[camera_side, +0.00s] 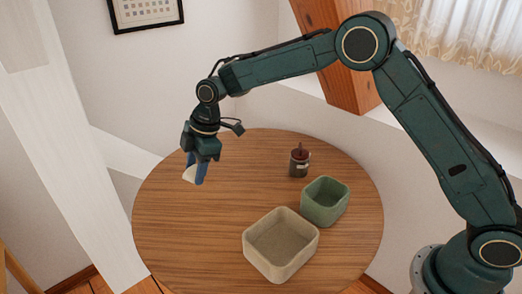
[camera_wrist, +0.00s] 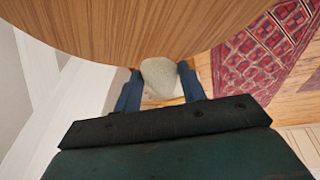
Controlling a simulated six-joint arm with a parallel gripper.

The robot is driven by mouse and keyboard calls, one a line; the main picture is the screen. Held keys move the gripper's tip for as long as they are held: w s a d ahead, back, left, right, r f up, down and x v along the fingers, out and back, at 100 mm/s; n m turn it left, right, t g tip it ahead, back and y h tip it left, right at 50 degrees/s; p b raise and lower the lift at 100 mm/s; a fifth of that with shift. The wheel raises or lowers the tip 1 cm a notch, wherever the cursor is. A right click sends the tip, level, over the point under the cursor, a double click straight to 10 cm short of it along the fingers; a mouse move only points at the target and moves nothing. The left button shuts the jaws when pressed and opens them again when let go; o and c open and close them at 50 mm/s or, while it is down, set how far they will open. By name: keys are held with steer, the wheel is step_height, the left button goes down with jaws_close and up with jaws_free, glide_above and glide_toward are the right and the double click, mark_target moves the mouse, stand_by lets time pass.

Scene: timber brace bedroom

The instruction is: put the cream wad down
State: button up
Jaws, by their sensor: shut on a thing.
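The cream wad (camera_side: 190,174) is held between the blue fingers of my gripper (camera_side: 194,172), near the left edge of the round wooden table in the side view. In the wrist view the wad (camera_wrist: 158,76) is a rounded, pale lump between the two fingertips of my gripper (camera_wrist: 160,85). My gripper is shut on it. In the wrist view the table edge curves close by the wad, and floor shows past the edge. How high the wad is above the table is hard to tell.
On the round table (camera_side: 190,225) stand an empty beige bin (camera_side: 281,262), a smaller green bin (camera_side: 324,217) and a dark bottle with a red top (camera_side: 299,162). The table's left and front left are clear. A red patterned rug (camera_wrist: 265,50) lies on the floor.

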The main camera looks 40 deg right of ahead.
steer(key=shift+w+a, duration=0.1)
glide_above(203, 232)
steer(key=d, duration=0.1)
steer(key=f, duration=1.5)
steer(key=shift+s+f, duration=0.2)
steer(key=shift+f, duration=0.15)
steer(key=shift+f, duration=0.1)
steer(key=shift+f, duration=2.05)
steer(key=shift+f, duration=0.1)
steer(key=o, duration=0.9)
steer(key=shift+o, duration=0.3)
steer(key=v, duration=1.2)
